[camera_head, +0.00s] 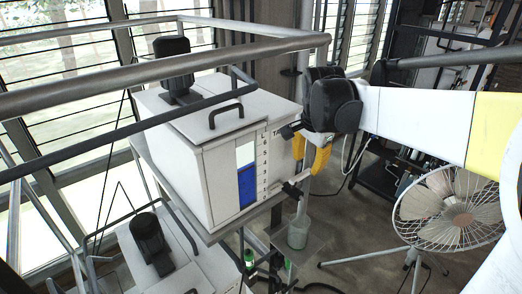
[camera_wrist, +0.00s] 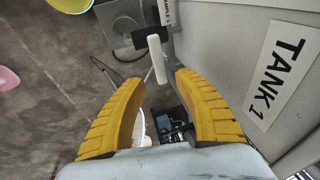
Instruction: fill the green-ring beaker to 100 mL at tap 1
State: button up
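A translucent beaker (camera_head: 298,234) stands on a small metal shelf below the tap (camera_head: 292,190) of the white tank (camera_head: 215,165). The tank's label (camera_wrist: 278,70) reads TANK 1. My gripper (camera_head: 309,156), with yellow fingers, is beside the tank's front, above the tap. In the wrist view my gripper (camera_wrist: 157,82) is open, with nothing between the fingers.
The tank's gauge window (camera_head: 247,178) shows blue liquid in its lower part. A second tank (camera_head: 150,255) stands at lower left. A metal rail (camera_head: 150,75) crosses in front. A fan (camera_head: 450,208) stands at right. Bare floor (camera_head: 350,220) lies between fan and shelf.

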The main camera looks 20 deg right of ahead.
aim_at(305, 172)
jog(key=b+x, duration=0.2)
jog(key=x, duration=0.2)
jog(key=shift+f, duration=0.1)
jog(key=shift+w, duration=0.1)
jog(key=shift+f+b, duration=0.55)
jog(key=shift+w+d+f, duration=0.1)
jog(key=shift+w+f, duration=0.05)
jog(key=shift+w, duration=0.05)
jog(key=shift+s, duration=0.1)
grip_shut()
